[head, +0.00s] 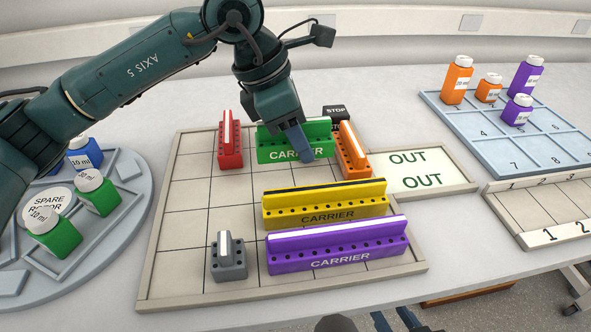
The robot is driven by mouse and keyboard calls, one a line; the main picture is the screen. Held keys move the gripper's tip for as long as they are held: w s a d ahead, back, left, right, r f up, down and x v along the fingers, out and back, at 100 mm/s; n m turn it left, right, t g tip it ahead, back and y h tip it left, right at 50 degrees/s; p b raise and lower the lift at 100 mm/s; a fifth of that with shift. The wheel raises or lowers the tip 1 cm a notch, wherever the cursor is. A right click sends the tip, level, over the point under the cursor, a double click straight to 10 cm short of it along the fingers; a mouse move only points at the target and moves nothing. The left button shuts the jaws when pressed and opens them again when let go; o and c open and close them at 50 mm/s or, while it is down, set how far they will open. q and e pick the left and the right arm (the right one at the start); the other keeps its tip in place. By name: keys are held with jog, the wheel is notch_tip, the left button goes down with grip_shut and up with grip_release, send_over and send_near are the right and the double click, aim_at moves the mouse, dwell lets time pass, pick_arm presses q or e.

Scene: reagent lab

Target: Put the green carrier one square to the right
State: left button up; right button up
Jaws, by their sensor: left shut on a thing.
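The green carrier (275,151) lies lengthwise along the back row of the gridded board (184,240). My left gripper (303,145) comes down over its right half and is shut on it. The gripper hides part of the carrier's top and label. The red carrier (230,150) stands front-to-back to its left, with a gap between them. The orange carrier (353,158) stands front-to-back just by its right end; I cannot tell whether they touch. My right gripper is not in view.
The yellow carrier (325,206) and purple carrier (336,250) lie across the front rows; a small grey block (228,265) is left of them. A black STOP block (335,112) stands behind. The OUT panel (430,171) adjoins the right side. Squares at left are empty.

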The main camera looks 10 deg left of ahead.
aim_at(298, 182)
pick_arm(q)
jog(key=shift+f, duration=3.1)
jog(key=shift+f, duration=0.15)
jog(key=o, duration=1)
jog(key=shift+o, duration=0.2)
jog(key=shift+r, duration=0.3)
jog(key=v, duration=1.1)
jog(key=shift+s+a+r, duration=0.1)
jog(key=shift+a+r, duration=0.15)
jog(key=shift+r, duration=0.05)
